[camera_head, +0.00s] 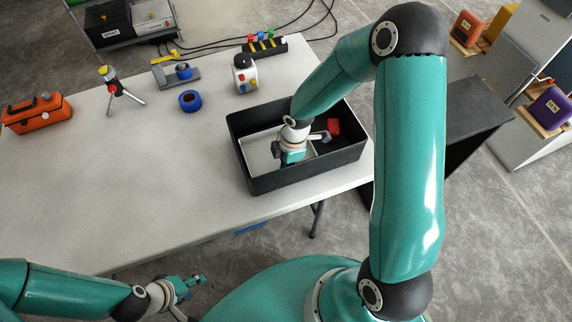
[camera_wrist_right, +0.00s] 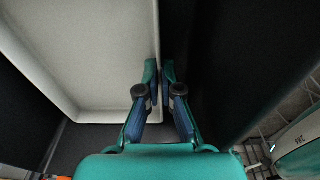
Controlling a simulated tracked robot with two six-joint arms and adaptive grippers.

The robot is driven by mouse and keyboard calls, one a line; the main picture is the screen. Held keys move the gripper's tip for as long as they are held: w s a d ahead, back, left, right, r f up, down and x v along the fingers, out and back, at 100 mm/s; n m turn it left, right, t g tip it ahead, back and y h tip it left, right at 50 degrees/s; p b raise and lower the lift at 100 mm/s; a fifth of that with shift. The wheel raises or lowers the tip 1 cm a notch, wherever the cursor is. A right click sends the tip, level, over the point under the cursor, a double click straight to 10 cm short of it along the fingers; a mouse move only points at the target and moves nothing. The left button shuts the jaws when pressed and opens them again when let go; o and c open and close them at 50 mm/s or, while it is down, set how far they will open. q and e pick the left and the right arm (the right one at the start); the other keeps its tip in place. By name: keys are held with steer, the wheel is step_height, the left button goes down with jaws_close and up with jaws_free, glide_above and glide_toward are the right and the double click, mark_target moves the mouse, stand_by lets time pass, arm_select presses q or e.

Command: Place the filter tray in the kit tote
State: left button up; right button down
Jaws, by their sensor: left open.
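The filter tray (camera_head: 262,160), a shallow pale tray, is inside the black kit tote (camera_head: 310,178) at the table's right end. In the right wrist view the tray (camera_wrist_right: 95,60) fills the upper left. My right gripper (camera_head: 291,157) reaches down into the tote. In the right wrist view its fingers (camera_wrist_right: 160,85) are close together on either side of the tray's side wall. The arm and gripper hide part of the tray, and I cannot tell whether it rests flat on the tote floor. My left gripper (camera_head: 197,282) is open and empty, off the table's front edge.
A red item (camera_head: 333,127) lies in the tote's right part. A white device (camera_head: 245,74), blue tape roll (camera_head: 190,101), small tripod (camera_head: 118,92) and orange case (camera_head: 38,113) stand along the back and left. The table's front left is clear.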

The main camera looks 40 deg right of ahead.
steer(key=c, duration=1.6)
jaws_free()
step_height(320, 180, up, 12)
steer(key=d, duration=0.1)
steer(key=shift+s+d+p, duration=0.2)
steer(key=shift+p, duration=0.15)
steer(key=shift+s, duration=0.1)
